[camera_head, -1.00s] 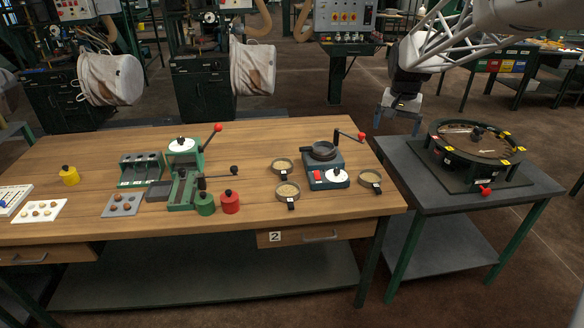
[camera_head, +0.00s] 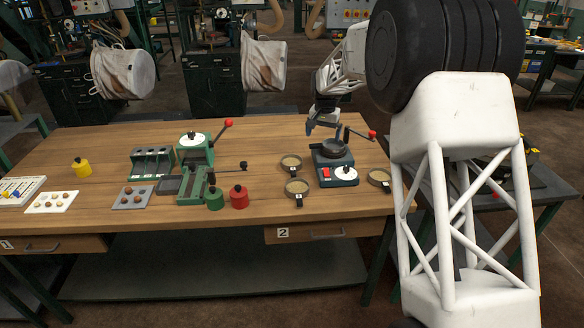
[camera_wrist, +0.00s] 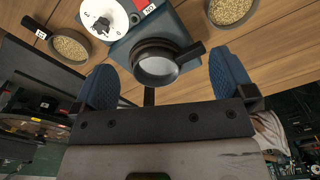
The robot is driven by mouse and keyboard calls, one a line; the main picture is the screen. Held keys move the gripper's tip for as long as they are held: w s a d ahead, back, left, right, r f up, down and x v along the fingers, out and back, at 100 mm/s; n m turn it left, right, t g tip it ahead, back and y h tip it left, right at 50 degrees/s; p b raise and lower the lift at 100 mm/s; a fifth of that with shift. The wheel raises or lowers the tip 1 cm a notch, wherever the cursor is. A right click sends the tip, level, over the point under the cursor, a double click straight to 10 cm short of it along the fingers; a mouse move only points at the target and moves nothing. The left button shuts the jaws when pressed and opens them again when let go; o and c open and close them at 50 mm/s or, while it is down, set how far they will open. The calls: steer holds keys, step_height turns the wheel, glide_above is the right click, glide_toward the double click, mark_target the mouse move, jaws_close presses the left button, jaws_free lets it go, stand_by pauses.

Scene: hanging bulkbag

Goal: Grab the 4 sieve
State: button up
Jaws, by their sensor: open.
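Three round sieves holding grain-like material lie on the wooden table: a left one (camera_head: 291,163), a front one (camera_head: 297,187) and a right one (camera_head: 379,178). Two show in the wrist view, one at upper left (camera_wrist: 70,45) and one at upper right (camera_wrist: 230,10). Their small tags are too small to read. A dark round pan (camera_head: 334,149) sits on a blue-grey machine (camera_head: 334,170); in the wrist view the pan (camera_wrist: 157,63) has a dark handle. My gripper (camera_head: 323,127) is open and empty above and behind this machine. Its blue fingertips (camera_wrist: 164,80) stand either side of the pan in the picture.
The machine has a red-knobbed lever (camera_head: 372,134) on its right and a white dial (camera_head: 345,173). A green press (camera_head: 195,170), a green canister (camera_head: 215,198) and a red canister (camera_head: 239,197) stand to the left. My arm blocks the view of much of the right side table.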

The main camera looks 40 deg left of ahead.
glide_toward(291, 163)
steer(key=shift+s+d+n, duration=0.3)
steer(key=shift+s+d, duration=0.4)
steer(key=shift+s, duration=0.3)
steer(key=shift+f, duration=1.25)
steer(key=shift+f, duration=0.1)
steer(key=shift+f, duration=2.5)
steer(key=shift+c, duration=0.3)
steer(key=c, duration=0.7)
steer(key=shift+o, duration=0.2)
